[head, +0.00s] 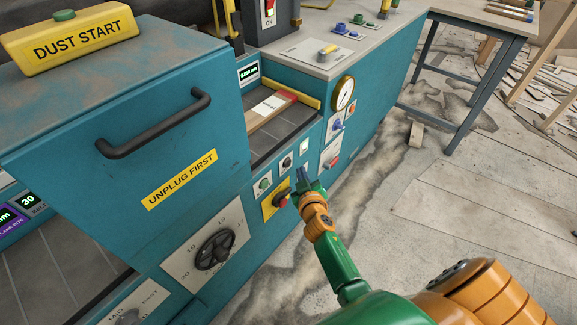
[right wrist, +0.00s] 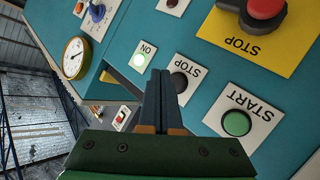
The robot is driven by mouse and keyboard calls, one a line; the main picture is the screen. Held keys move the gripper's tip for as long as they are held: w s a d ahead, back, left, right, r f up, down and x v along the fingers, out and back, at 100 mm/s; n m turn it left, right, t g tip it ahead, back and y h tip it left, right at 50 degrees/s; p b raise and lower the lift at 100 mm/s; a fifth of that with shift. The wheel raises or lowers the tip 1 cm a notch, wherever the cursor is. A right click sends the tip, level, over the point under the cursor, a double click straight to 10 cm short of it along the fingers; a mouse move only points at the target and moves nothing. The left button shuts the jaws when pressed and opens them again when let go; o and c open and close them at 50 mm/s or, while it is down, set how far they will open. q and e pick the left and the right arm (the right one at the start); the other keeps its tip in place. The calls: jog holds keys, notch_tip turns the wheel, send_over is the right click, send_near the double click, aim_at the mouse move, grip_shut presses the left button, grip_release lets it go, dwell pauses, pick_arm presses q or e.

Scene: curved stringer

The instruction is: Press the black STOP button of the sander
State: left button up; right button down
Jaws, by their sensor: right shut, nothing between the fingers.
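The black STOP button (head: 286,162) sits on a small white plate on the sander's teal front. In the right wrist view the button (right wrist: 179,82) shows upside down, with a STOP label. My right gripper (head: 302,178) is shut and empty in front of the panel. In the right wrist view its fingertips (right wrist: 160,73) appear just left of the black button, close to its edge. I cannot tell whether they touch the panel. My left gripper is not in view.
Close by are a green START button (right wrist: 237,122), a lit white ON button (right wrist: 139,62) and a red STOP button (right wrist: 266,8) on a yellow plate. A gauge (head: 343,93) and a handwheel (head: 215,250) are on the same front.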

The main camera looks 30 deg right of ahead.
aim_at(291, 162)
jog(key=shift+w+a, duration=0.3)
jog(key=shift+w, duration=0.4)
jog(key=shift+w, duration=0.1)
dwell(1.5)
jog(key=shift+w+a+b, duration=0.15)
jog(key=shift+w+b, duration=0.15)
jog(key=shift+b, duration=0.1)
jog(key=shift+w+a+b, duration=0.15)
jog(key=shift+w+b, duration=0.15)
jog(key=shift+w, duration=0.1)
dwell(0.4)
dwell(0.3)
jog(key=shift+s+d+p, duration=0.3)
jog(key=shift+s+p, duration=0.1)
jog(key=shift+s, duration=0.4)
